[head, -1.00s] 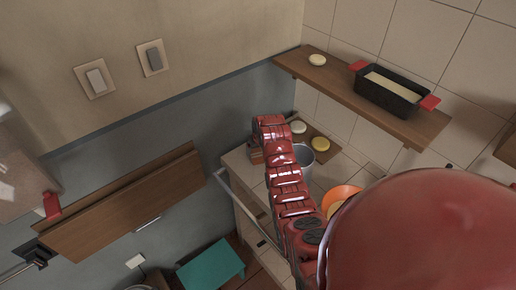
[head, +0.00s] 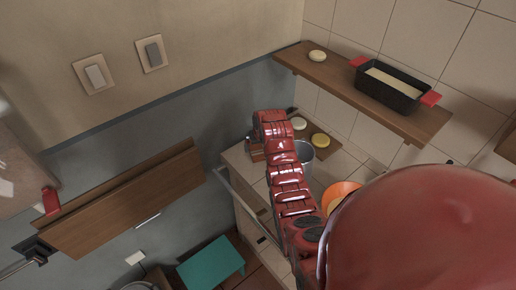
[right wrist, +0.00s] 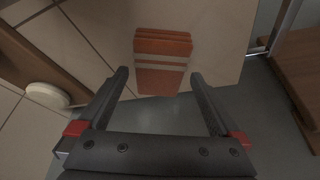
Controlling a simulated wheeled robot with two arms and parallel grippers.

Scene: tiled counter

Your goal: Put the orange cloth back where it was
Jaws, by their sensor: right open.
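The orange cloth (right wrist: 163,45) shows in the right wrist view as a folded orange piece with pale stripes. It lies at the edge of the light counter (right wrist: 220,35). My right gripper (right wrist: 159,78) is open, with its two dark fingers apart and pointing toward the cloth. Nothing shows held between them. In the head view my red right arm reaches over the counter and hides most of the cloth and the right fingertips.
A wooden shelf (head: 330,83) holds a black pan (head: 392,92) with red handles. On the counter are a grey cup (head: 306,155), a yellow round item (head: 321,142) and an orange bowl (head: 340,192). A teal-topped stool (head: 212,262) stands below.

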